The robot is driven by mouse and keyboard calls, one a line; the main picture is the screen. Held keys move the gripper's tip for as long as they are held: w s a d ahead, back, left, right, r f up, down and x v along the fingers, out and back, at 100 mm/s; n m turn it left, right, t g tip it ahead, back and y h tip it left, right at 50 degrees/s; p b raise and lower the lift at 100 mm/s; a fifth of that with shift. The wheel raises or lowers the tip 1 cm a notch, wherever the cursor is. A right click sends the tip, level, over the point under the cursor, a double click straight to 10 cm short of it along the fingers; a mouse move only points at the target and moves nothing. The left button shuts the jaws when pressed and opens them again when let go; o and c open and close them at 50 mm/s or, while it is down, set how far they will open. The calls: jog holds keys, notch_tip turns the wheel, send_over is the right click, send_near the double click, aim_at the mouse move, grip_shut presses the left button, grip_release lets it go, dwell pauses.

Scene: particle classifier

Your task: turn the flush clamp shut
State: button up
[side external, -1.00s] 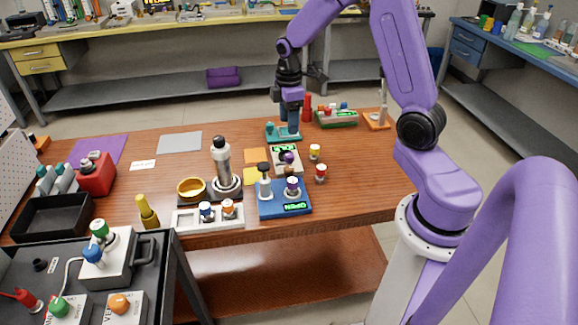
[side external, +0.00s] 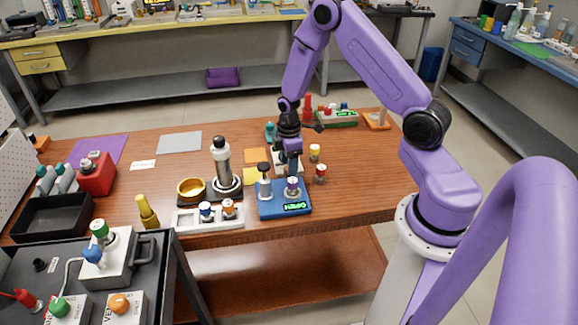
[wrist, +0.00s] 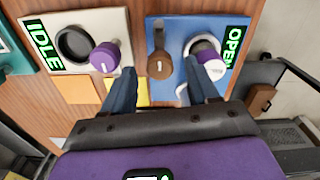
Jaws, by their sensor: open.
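The blue base (side external: 270,212) with a green OPEN display (side external: 296,206) carries a white knob with a purple top (side external: 292,186) and an upright post with a dark cap (side external: 264,180). In the wrist view the blue base (wrist: 180,30) is at the right. Its white and purple knob (wrist: 212,66) sits close to my right finger, and the brown cap (wrist: 158,62) lies between the fingers in the picture. My gripper (wrist: 160,75) is open and empty, pointing down. In the side view my gripper (side external: 288,168) is just behind the blue base. I cannot tell whether it touches anything.
A cream box with an IDLE display (wrist: 48,42), a black ring (wrist: 74,43) and a purple knob (wrist: 104,57) stands left in the wrist view. Small red-topped (side external: 321,173) and yellow-topped (side external: 314,152) pieces stand to the right. A white tray (side external: 190,222) stands front left.

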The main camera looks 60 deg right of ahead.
jog(key=shift+f, duration=0.9)
jog(key=c, duration=1)
jog(key=shift+c, duration=0.2)
